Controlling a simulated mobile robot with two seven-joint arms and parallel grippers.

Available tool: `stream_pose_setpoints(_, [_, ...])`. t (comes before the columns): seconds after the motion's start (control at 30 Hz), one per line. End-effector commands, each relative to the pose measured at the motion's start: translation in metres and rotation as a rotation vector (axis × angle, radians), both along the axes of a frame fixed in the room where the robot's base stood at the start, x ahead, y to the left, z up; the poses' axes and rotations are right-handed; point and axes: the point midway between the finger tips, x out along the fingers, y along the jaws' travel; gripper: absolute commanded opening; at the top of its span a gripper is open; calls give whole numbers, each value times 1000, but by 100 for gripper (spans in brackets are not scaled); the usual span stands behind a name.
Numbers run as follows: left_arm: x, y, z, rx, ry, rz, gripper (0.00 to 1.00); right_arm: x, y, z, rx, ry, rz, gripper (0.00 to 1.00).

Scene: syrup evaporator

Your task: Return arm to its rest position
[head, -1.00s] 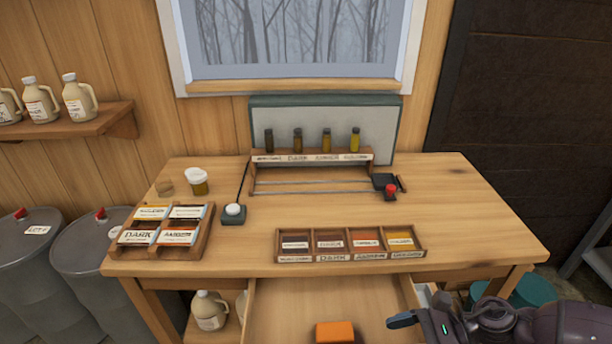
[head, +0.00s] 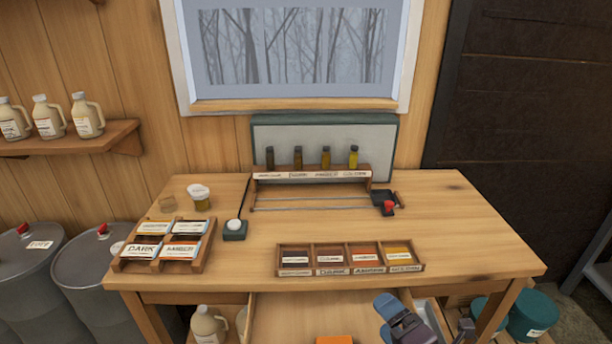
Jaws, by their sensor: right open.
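My right gripper (head: 392,312) shows at the lower right of the head view, over the right part of the open drawer (head: 290,318) at the front of the table. Its jaws are open and I see nothing held in them. The rest of my right arm is mostly cut off by the lower edge. My left gripper is not in view. An orange block (head: 334,340) lies in the drawer, partly cut off by the frame's lower edge.
The table (head: 470,230) holds a four-part card tray (head: 122,265), a labelled compartment box (head: 350,272), a vial rack (head: 312,175) and a jar (head: 200,197). Grey drums (head: 88,270) stand left and teal buckets (head: 530,315) right. The table's right side is clear.

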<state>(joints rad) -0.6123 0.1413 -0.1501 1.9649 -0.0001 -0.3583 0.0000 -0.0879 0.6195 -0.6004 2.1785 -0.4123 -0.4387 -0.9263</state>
Motion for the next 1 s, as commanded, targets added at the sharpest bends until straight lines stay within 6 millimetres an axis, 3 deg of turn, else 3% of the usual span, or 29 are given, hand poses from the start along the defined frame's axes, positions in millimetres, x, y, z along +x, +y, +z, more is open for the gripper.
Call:
stream_pose_setpoints(0.17, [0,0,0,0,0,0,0,-18,-42,-15,348,317,-367,80])
stream_pose_setpoints(0.4, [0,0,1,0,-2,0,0,-76,-93,-47,779,687,-863,80])
stream_pose_setpoints(0.7, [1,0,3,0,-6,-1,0,-138,-118,-67,1051,910,-1241,80])
stream_pose_setpoints(1.0, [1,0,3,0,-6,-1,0,-183,-127,-73,1205,1028,-1492,80])
